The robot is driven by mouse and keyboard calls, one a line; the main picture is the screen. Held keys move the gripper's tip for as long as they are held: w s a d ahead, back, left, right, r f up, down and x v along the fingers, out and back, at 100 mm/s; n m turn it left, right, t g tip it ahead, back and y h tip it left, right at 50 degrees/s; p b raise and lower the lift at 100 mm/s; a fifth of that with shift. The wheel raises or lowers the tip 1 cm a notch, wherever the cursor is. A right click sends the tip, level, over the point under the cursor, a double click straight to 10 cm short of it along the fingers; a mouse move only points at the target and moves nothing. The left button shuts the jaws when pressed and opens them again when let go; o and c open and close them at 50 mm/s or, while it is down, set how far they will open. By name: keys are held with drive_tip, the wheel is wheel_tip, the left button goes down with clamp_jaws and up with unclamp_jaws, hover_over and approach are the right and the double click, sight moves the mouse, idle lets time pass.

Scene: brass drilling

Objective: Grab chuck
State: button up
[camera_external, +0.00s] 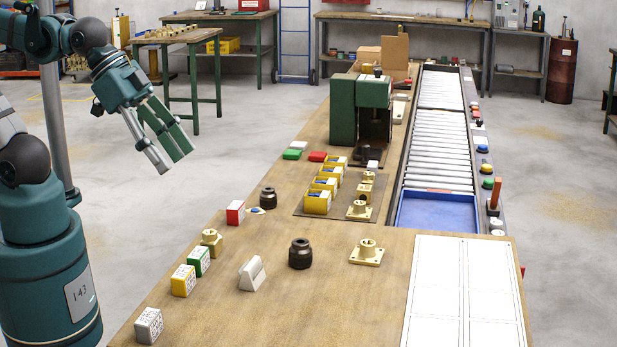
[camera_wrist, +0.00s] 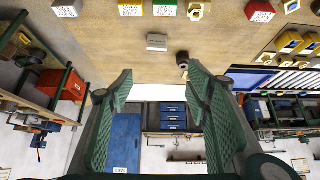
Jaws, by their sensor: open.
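Two dark, stepped cylinders that look like chucks stand upright on the wooden bench. The nearer chuck (camera_external: 301,253) is right of a white wedge-shaped block (camera_external: 252,273). The farther chuck (camera_external: 268,197) is beside a red block. In the wrist view, one dark chuck (camera_wrist: 183,61) shows near the white wedge block (camera_wrist: 157,42), above the gap between my fingers. My gripper (camera_external: 176,161) is open and empty, raised in the air left of the bench, well apart from both chucks. Its two green ribbed fingers (camera_wrist: 161,84) are spread wide in the wrist view.
White, yellow (camera_external: 183,281), green (camera_external: 199,261) and red (camera_external: 235,213) blocks line the bench's left edge with a brass part (camera_external: 211,241). A flanged brass part (camera_external: 367,252) is right of the nearer chuck. A green machine (camera_external: 345,110) and roller conveyor (camera_external: 436,150) stand behind.

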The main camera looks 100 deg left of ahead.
drive_tip(key=m+g+p, duration=0.5)
drive_tip(key=m+g, duration=0.2)
drive_tip(key=m, duration=0.3)
hover_over(302, 242)
drive_tip(key=f, duration=1.5)
drive_tip(key=shift+s+d, duration=0.15)
drive_tip(key=shift+s, duration=0.05)
drive_tip(key=shift+w+f+m, duration=0.25)
drive_tip(key=shift+f+m, duration=0.15)
drive_tip(key=shift+f, duration=0.2)
drive_tip(key=shift+f, duration=0.15)
drive_tip(key=shift+f+b, duration=0.3)
drive_tip(key=shift+f, duration=0.9)
